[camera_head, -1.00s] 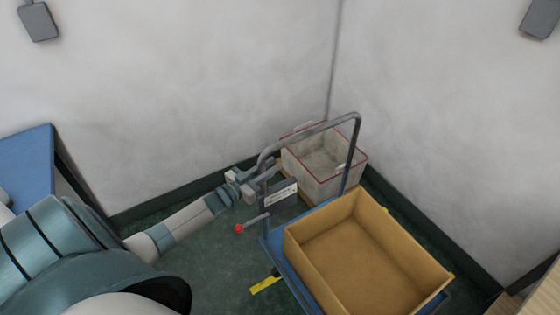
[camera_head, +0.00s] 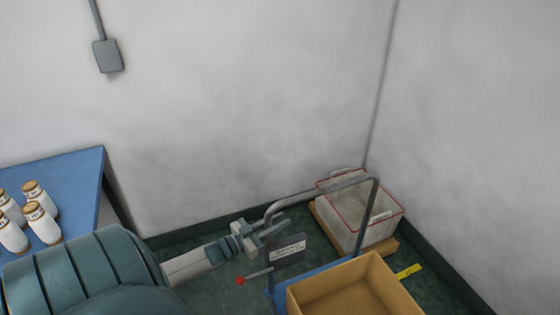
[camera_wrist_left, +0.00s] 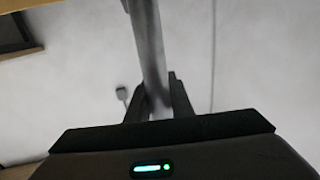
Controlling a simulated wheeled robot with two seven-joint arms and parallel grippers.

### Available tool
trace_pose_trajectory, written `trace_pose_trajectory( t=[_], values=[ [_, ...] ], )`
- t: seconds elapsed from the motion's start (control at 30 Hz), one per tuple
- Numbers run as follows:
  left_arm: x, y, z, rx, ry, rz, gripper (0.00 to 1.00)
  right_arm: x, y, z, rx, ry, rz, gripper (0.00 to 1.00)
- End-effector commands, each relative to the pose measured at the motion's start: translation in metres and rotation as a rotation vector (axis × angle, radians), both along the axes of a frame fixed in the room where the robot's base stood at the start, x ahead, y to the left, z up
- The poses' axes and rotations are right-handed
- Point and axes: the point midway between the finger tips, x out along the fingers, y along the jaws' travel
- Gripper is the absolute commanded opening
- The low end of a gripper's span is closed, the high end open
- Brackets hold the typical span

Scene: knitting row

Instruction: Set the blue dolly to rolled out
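The blue dolly (camera_head: 277,299) stands low in the head view, its platform partly cut off by the bottom edge. Its grey tubular handle (camera_head: 374,200) rises at the far end. A small sign plate hangs at the handle's left side, and a lever with a red knob (camera_head: 240,281) sticks out below it. My left gripper (camera_head: 266,232) is at the handle's left upright. In the left wrist view the grey bar (camera_wrist_left: 147,45) runs down between the two dark fingers, which look closed on it. My right gripper is not in view.
A tan open box (camera_head: 335,283) rides on the dolly. Behind it, a whitish bin with a red rim (camera_head: 352,235) stands on a wooden base in the corner. A yellow floor mark (camera_head: 408,271) lies to its right. A blue table (camera_head: 75,172) with several white jars is at left.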

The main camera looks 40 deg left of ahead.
Motion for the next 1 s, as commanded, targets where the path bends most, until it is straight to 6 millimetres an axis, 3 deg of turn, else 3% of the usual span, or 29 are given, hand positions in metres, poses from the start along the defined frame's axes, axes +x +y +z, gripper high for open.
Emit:
trace_pose_trajectory(
  t=[0.1,0.57,0.77,1.0],
  values=[
    [-0.003,0.001,-0.003,0.001,0.006,0.002,0.39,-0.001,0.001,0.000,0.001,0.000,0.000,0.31],
    [-0.007,0.001,-0.003,0.000,0.004,0.001,0.39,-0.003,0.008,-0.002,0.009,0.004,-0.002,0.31],
    [-0.024,0.005,-0.003,0.001,0.004,0.001,0.39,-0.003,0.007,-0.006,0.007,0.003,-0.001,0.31],
    [-0.059,0.012,-0.004,0.000,0.006,0.001,0.39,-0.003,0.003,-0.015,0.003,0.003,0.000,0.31]
  ],
)
